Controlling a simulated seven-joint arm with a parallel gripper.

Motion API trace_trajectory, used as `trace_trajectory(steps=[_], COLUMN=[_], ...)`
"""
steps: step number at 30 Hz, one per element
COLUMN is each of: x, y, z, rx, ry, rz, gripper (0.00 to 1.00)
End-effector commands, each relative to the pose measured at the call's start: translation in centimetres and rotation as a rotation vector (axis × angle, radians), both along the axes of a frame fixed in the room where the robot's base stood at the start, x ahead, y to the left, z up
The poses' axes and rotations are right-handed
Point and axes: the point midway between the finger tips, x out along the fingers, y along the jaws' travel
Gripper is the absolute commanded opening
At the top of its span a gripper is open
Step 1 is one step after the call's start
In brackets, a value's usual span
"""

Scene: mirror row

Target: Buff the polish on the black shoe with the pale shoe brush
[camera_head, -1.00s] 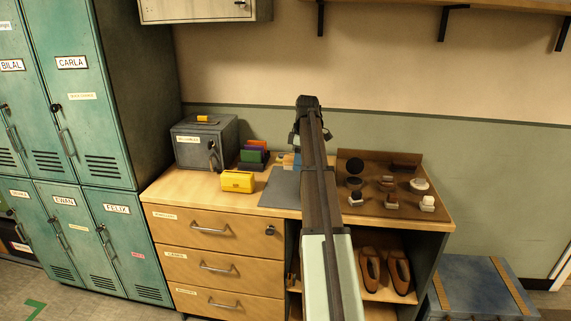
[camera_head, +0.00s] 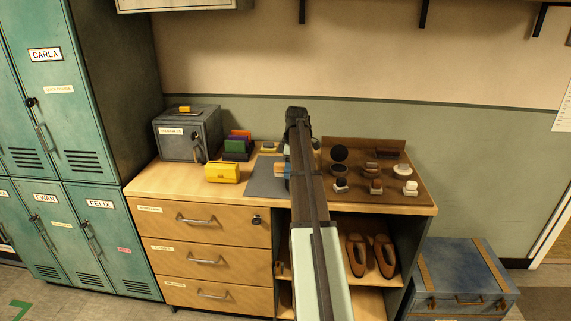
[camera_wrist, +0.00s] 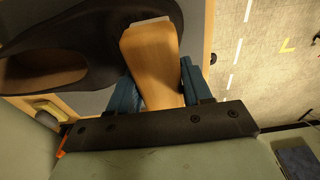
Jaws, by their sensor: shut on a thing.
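The pale shoe brush (camera_wrist: 150,62) is a tan wooden block with a whitish far end in the wrist view. My gripper (camera_wrist: 158,84) is shut on it, with a blue finger on either side. The black shoe (camera_wrist: 95,40) lies at the upper left of that view, its tan-lined opening to the left. The brush overlaps the shoe's edge in the picture; I cannot tell whether they touch. In the head view my arm hides the shoe and most of the gripper; a tan and blue bit shows left of the arm above the grey mat (camera_head: 262,185).
A brown board (camera_head: 425,196) with several brushes and jars lies right of my arm. A yellow box (camera_head: 222,173), a coloured rack (camera_head: 237,147) and a grey metal box (camera_head: 188,135) stand to the left. Brown shoes (camera_head: 382,255) sit on the shelf below. The front left worktop is clear.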

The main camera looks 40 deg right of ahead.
Motion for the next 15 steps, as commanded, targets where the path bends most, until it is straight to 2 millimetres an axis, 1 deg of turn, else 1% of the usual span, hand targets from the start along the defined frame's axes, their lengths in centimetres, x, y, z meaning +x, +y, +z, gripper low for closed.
trace_trajectory(steps=[15], x=[-3.4], y=[-3.4], z=[-0.1], rx=[0.0], ry=[0.0], rz=[-0.001], gripper=[0.2])
